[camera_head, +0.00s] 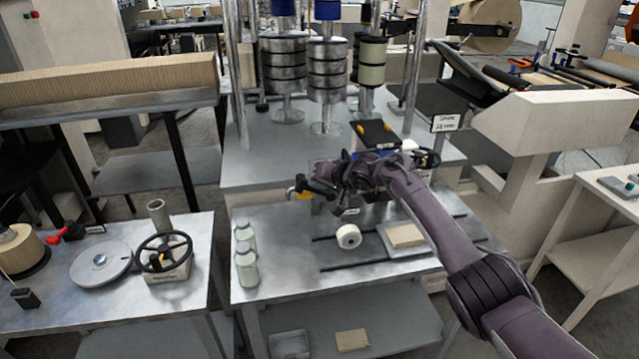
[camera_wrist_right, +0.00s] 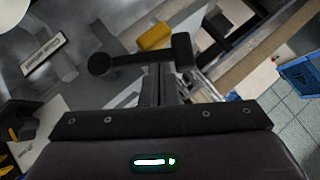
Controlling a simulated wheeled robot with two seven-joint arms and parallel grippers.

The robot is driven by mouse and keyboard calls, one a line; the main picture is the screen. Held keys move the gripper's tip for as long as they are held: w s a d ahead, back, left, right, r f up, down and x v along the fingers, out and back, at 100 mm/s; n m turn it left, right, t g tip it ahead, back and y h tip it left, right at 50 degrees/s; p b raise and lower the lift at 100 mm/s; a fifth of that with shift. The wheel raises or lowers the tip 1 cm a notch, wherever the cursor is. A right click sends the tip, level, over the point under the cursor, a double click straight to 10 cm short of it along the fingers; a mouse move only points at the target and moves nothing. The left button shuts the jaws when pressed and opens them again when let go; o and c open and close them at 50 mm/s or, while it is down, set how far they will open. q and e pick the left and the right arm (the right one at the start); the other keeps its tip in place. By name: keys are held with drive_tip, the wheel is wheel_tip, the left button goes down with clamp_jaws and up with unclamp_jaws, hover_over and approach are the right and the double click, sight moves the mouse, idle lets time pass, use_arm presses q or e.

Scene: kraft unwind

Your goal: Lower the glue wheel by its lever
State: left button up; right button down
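My right gripper (camera_head: 328,186) is over the middle bench in the head view, beside a small yellow part (camera_head: 300,194). In the right wrist view its two dark fingers (camera_wrist_right: 162,86) stand close together in the centre. A black bar with a round knob (camera_wrist_right: 100,64), which looks like the lever, lies across their tips. I cannot tell whether the fingers grip it or only touch it. A yellow piece (camera_wrist_right: 155,36) is just beyond the bar. My arm and gripper hide most of the glue unit, and I cannot make out the glue wheel. My left gripper is out of view.
A white roll (camera_head: 348,237) and a tan block (camera_head: 405,236) lie on the bench near my forearm. Pale bottles (camera_head: 246,266) stand at its left. A black handwheel (camera_head: 163,252) is on the left table. Metal columns rise behind.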

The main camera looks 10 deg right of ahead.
drive_tip(key=shift+a+f, duration=0.1)
drive_tip(key=w+r+p+v, duration=0.2)
drive_tip(key=v, duration=1.1)
drive_tip(key=shift+w+r, duration=0.1)
drive_tip(key=shift+r, duration=0.05)
